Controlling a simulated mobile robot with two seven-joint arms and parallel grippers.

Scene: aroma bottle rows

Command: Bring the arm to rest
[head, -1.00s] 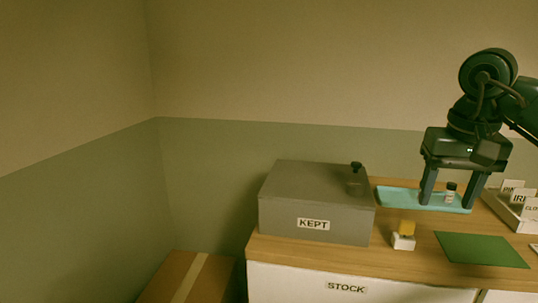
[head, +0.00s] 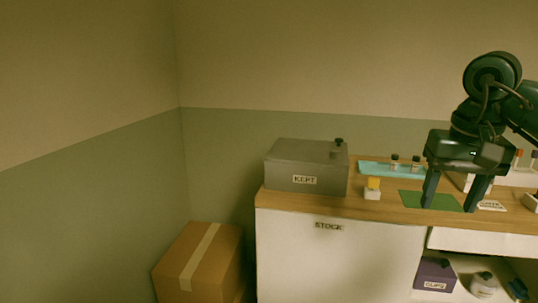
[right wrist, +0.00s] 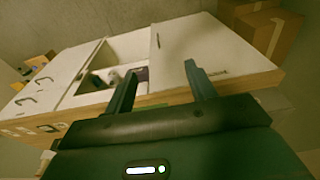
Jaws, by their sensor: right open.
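My right gripper (head: 450,205) hangs in front of the counter at the right of the head view, its two fingers pointing down and apart with nothing between them. In the picture it overlaps the green mat (head: 411,198); whether it is above the mat or nearer to me is hard to tell. The right wrist view shows the same open, empty fingers (right wrist: 161,70) with the white cabinet (right wrist: 176,40) beyond them. My left gripper is in neither view.
The grey KEPT box (head: 277,174) stands on the wooden counter (head: 272,201). The blue tray (head: 374,166) holds two small bottles. A cardboard carton (head: 180,262) is left of the cabinet.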

